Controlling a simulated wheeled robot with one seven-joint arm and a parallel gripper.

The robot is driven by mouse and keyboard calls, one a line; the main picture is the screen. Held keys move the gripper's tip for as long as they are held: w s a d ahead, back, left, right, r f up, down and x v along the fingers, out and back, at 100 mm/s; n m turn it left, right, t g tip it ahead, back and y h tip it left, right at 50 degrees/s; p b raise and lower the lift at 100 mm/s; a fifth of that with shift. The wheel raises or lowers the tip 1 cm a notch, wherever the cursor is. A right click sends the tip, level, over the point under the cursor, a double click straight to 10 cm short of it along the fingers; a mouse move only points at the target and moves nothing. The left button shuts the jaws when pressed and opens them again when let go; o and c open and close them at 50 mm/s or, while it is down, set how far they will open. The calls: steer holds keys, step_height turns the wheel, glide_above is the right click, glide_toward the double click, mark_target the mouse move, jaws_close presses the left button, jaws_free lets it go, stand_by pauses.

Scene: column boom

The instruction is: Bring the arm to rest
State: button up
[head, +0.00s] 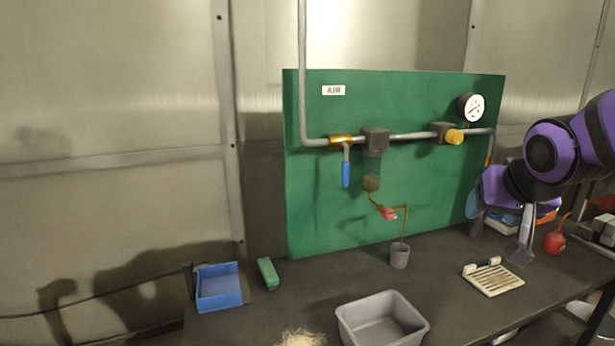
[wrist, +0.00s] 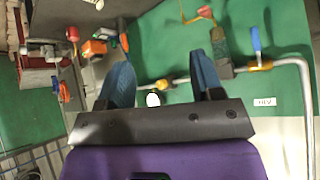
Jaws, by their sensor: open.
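My arm (head: 558,152), purple and black, reaches in from the right side of the head view. My gripper (head: 476,198) is in front of the right part of the green board. In the wrist view my gripper (wrist: 164,78) has its two blue fingers spread wide apart, with nothing held between them. Beyond the fingers I see the pipe and a small white round shape (wrist: 153,99). The head view shows the fingers only partly, against the board and bench items.
The green board (head: 420,190) carries pipes, a blue-handled valve (head: 346,174), a yellow knob (head: 454,136) and a gauge (head: 472,107). The bench holds a blue bin (head: 219,288), a grey tub (head: 383,322), a grey cup (head: 399,256), a slotted tray (head: 494,281) and a red oil can (head: 554,242).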

steer(key=s+r+n+g, duration=0.2)
steer(key=s+r+g, duration=0.1)
steer(key=s, duration=1.3)
steer(key=shift+a+n+y, duration=0.15)
steer(key=shift+n+y, duration=0.25)
